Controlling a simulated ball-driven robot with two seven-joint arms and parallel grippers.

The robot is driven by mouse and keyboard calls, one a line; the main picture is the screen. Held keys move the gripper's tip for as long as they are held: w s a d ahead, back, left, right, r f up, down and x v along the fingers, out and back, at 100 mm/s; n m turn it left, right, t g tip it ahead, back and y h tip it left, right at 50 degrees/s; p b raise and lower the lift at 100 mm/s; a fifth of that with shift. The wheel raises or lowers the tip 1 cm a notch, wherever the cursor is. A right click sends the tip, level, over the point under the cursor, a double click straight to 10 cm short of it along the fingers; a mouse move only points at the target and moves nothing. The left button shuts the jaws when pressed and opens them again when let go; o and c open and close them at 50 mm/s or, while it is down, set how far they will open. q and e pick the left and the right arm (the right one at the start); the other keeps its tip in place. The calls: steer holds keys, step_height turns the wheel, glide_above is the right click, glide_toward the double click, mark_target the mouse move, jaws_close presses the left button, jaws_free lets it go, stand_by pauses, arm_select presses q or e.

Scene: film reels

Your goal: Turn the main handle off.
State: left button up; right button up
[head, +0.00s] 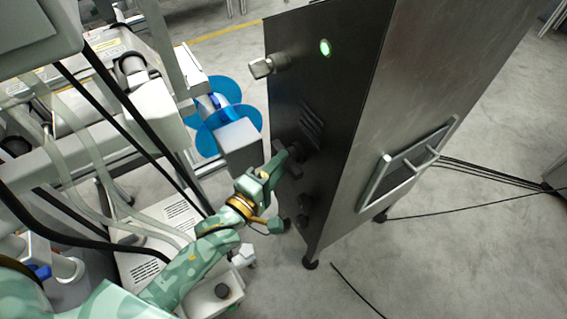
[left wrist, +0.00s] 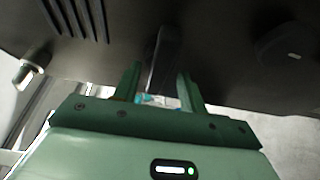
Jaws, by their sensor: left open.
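A dark handle (head: 300,152) stands out from the dark front face of a tall metal cabinet (head: 425,80), just below the vent slots. In the left wrist view, the dark handle (left wrist: 164,58) lies between the two green fingers of my left gripper (left wrist: 158,85). The fingers are apart, with a gap showing around the handle. In the head view, my left gripper (head: 281,163) is at the handle and hides part of it. I cannot tell whether a finger touches it. My right gripper is not in view.
A silver latch (head: 266,66) and a lit green lamp (head: 325,47) are higher on the cabinet face. A dark knob (head: 305,203) is below the handle. Machinery with blue reels (head: 232,116) and hoses crowds the left. Cables cross the floor at right.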

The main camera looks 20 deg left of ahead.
arm_select(q)
steer(key=shift+w+d, duration=0.25)
steer(key=shift+w, duration=0.45)
steer(key=c, duration=0.6)
steer(key=shift+c, duration=0.2)
